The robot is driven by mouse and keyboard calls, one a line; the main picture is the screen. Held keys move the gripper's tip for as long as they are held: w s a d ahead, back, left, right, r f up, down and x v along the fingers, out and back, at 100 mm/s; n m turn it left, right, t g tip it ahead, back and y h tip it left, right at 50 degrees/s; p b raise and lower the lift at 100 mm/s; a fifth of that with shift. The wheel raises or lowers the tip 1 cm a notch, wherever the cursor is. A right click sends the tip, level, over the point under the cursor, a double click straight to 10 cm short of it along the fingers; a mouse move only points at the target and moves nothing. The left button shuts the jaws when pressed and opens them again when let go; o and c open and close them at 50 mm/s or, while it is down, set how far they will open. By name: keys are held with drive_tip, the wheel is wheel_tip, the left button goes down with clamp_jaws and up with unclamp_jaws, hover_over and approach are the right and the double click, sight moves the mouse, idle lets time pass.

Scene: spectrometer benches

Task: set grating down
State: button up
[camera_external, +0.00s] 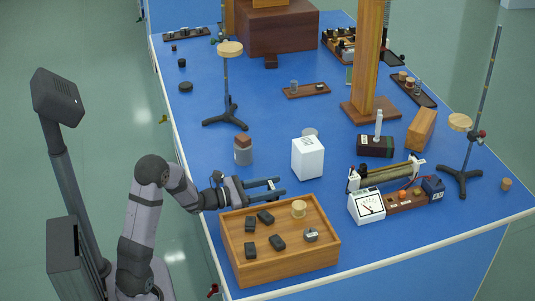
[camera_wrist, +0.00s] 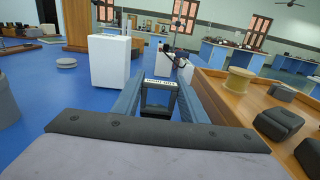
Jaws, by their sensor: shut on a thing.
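My gripper (camera_external: 279,187) reaches out low over the blue bench, just behind the wooden tray's back edge. In the wrist view its two fingers (camera_wrist: 158,92) are shut on a small dark, frame-like block with a white label on top, which appears to be the grating (camera_wrist: 157,104). The label is too small to read surely. In the external view the block is hard to make out between the fingers. I cannot tell whether its underside touches the bench.
The wooden tray (camera_external: 232,268) holds several dark blocks, a cork-coloured cylinder (camera_external: 299,209) and a small grey piece (camera_external: 311,234). A white box (camera_external: 308,157) stands behind my gripper. A meter (camera_external: 366,206) stands to the right. Bare blue bench lies between the tray and the meter.

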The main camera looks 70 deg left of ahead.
drive_tip(key=shift+f, duration=1.85)
drive_tip(key=shift+f+b, duration=0.15)
drive_tip(key=shift+b, duration=0.2)
drive_tip(key=o, duration=1.1)
drive_tip(key=shift+r+p, duration=0.25)
drive_tip(key=shift+p, duration=0.05)
drive_tip(key=s+b, duration=0.1)
drive_tip(key=s, duration=1.1)
drive_tip(key=shift+f, duration=0.1)
